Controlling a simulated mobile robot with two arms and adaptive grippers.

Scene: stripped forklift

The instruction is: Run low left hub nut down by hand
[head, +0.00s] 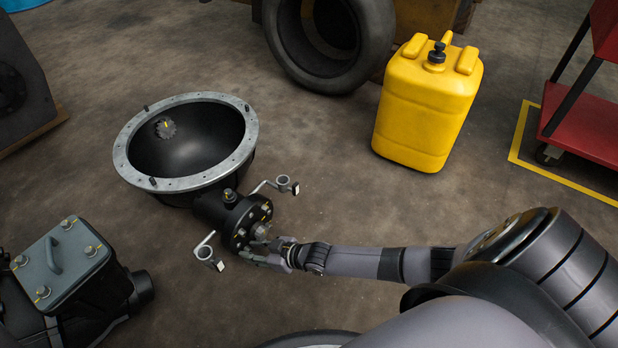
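The black hub (237,218) has a round flanged end face with several nuts around it, some with yellow marks. It joins the wide grey-rimmed bowl housing (187,184). My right gripper (254,249) reaches in from the right and has its fingertips at the lower right of the hub face. The fingers look spread around or beside a low nut there. They cover that spot, and I cannot tell whether they touch or grip a nut. My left gripper is not in view.
Two bent metal arms with round ends, one upper right (283,184) and one lower left (205,252), flank the hub. A yellow canister (428,103), a tyre (328,42) and a red cart (582,125) stand beyond.

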